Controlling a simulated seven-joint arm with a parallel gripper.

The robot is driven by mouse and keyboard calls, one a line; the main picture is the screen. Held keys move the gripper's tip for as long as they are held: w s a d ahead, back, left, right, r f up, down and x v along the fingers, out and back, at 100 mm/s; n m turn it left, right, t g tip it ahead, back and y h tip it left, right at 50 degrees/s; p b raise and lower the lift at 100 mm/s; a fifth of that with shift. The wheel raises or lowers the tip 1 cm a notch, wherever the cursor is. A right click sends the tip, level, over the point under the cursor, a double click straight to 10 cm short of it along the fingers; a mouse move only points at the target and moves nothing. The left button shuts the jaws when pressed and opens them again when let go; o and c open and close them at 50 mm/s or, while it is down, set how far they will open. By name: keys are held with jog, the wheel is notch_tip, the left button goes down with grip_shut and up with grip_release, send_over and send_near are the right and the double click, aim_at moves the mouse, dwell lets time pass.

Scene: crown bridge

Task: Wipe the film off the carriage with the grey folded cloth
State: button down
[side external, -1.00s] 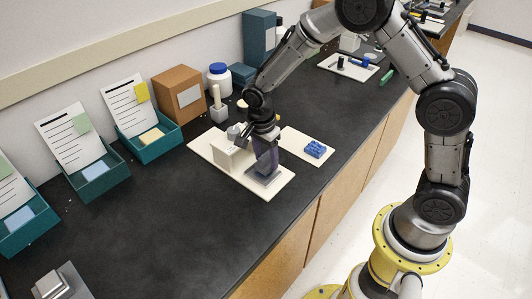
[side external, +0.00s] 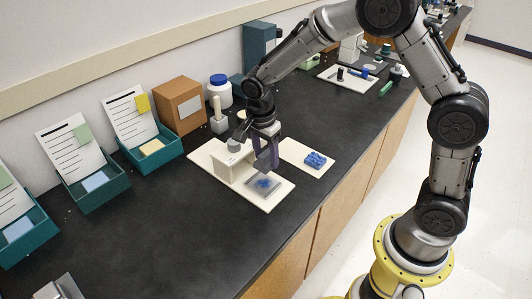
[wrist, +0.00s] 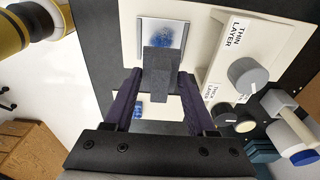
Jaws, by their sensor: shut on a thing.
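The grey folded cloth (wrist: 161,72) is pinched between the dark purple fingers of my gripper (wrist: 160,84) in the wrist view. In the side view, my gripper (side external: 267,163) is just behind and above the carriage (side external: 276,188). The carriage also shows in the wrist view (wrist: 145,42) as a pale square plate. A speckled blue film (wrist: 163,36) lies on it, densest near the middle. The cloth overlaps the lower part of the carriage in that view; I cannot tell whether it touches.
A cream block (side external: 233,167) with a grey knob (wrist: 247,75) and a "THIN LAYER" label stands beside the carriage on a cream board (side external: 215,167). A white plate (side external: 297,152) with a blue studded block (side external: 316,159) is to the right. The dark bench in front is clear.

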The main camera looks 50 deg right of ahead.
aim_at(261, 186)
notch_tip(261, 186, down, 6)
jog(key=shift+a+f, duration=0.1)
jog(key=shift+a, duration=0.2)
jog(key=shift+a+f, duration=0.1)
jog(key=shift+a, duration=1.05)
jog(key=shift+d, duration=1.45)
jog(key=shift+a, duration=1.45)
jog(key=shift+r, duration=4.15)
